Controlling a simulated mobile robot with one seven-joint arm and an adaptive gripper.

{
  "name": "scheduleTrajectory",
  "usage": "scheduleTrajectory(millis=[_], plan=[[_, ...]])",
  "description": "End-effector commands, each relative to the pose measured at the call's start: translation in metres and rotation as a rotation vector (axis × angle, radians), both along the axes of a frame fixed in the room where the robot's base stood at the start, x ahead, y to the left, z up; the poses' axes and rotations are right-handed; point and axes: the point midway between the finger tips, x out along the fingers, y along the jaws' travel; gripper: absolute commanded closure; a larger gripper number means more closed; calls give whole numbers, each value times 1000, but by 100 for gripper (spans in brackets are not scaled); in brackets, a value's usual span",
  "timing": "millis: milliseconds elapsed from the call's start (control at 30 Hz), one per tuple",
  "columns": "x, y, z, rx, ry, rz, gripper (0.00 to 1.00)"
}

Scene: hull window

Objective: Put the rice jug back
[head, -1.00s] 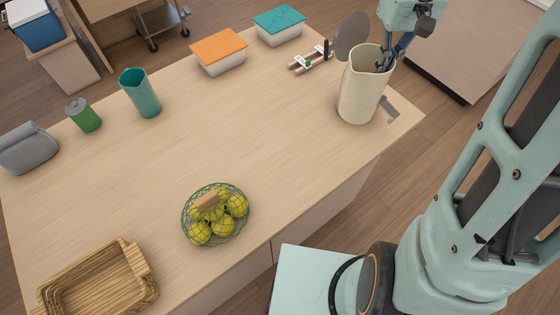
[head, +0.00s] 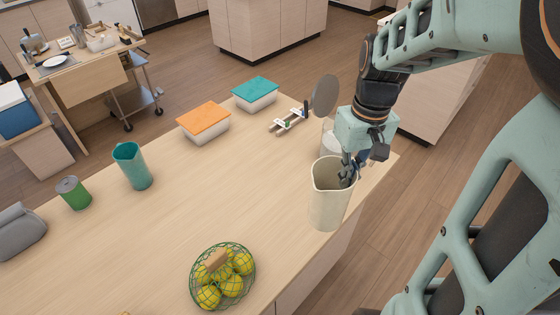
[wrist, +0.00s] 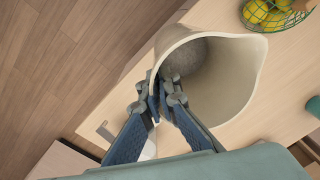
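The rice jug is a tall cream jug (head: 328,205) with a pouring lip, upright near the table's right edge. I cannot tell if its base touches the tabletop. My gripper (head: 347,178) is at its rim, on the back right side. In the wrist view, my gripper (wrist: 163,97) has one finger inside and one outside the wall of the jug (wrist: 232,85), pinching it. Speckled grey-white contents show at the bottom of the jug. The outer finger is partly hidden in the head view.
A clear container (head: 328,145) with white contents stands behind the jug, near a grey round disc (head: 325,95). Orange-lidded (head: 204,120) and teal-lidded (head: 255,92) boxes, a teal pitcher (head: 133,167), a green can (head: 73,193) and a fruit basket (head: 222,275) stand on the table. Its middle is clear.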

Motion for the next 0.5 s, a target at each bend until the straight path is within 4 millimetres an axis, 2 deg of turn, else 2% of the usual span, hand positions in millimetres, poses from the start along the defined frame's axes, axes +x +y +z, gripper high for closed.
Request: scheduleTrajectory(millis=[167, 500], plan=[[13, 10, -11, 0, 0, 1, 100], [75, 54, -45, 1, 0, 1, 100]])
